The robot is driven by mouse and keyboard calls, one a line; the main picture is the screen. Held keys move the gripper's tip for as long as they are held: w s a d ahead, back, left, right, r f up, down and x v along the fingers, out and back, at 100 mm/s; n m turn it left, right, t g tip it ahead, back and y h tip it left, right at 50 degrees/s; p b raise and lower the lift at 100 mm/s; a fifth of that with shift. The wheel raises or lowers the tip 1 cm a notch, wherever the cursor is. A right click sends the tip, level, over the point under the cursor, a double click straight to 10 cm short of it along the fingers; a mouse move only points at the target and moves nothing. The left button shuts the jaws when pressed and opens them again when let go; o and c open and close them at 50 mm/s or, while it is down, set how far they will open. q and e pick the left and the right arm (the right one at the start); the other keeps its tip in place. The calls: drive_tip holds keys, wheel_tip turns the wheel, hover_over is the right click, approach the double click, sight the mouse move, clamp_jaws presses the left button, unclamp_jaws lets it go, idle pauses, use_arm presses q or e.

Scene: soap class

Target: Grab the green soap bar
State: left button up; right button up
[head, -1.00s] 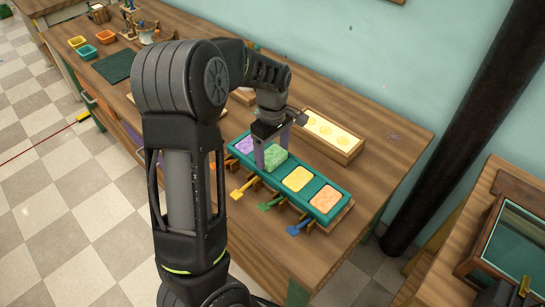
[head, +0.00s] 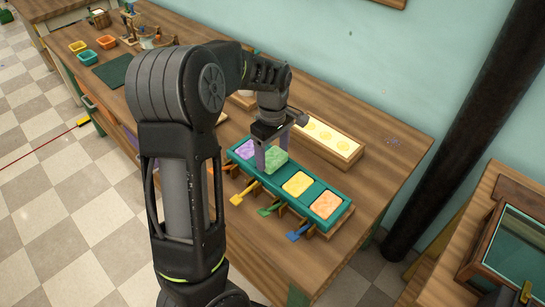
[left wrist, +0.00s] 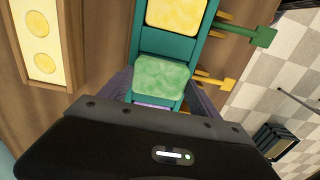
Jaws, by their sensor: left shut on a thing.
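The green soap bar (head: 276,160) is between the two fingers of my left gripper (head: 272,157), which is shut on it. The bar is raised above the teal tray (head: 342,188), and a bare teal slot shows between it and the yellow bar. In the left wrist view the green bar (left wrist: 162,78) shows between the grey-purple fingers, covering most of the purple bar beyond. The tray also holds a purple bar (head: 244,149), a yellow bar (head: 297,183) and an orange bar (head: 327,204). My right gripper is not in view.
Yellow, green and blue levers (head: 298,233) stick out from the tray's front. A wooden box with a pale yellow inside (head: 328,135) stands just behind the tray. A dark pipe (head: 460,120) stands right of the table. Small coloured bins (head: 107,41) sit far left.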

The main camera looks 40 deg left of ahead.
sight(272, 156)
use_arm(q)
wheel_tip(272, 156, up, 9)
drive_tip(key=shift+f+b, duration=0.15)
drive_tip(key=shift+b, duration=0.15)
idle(0.5)
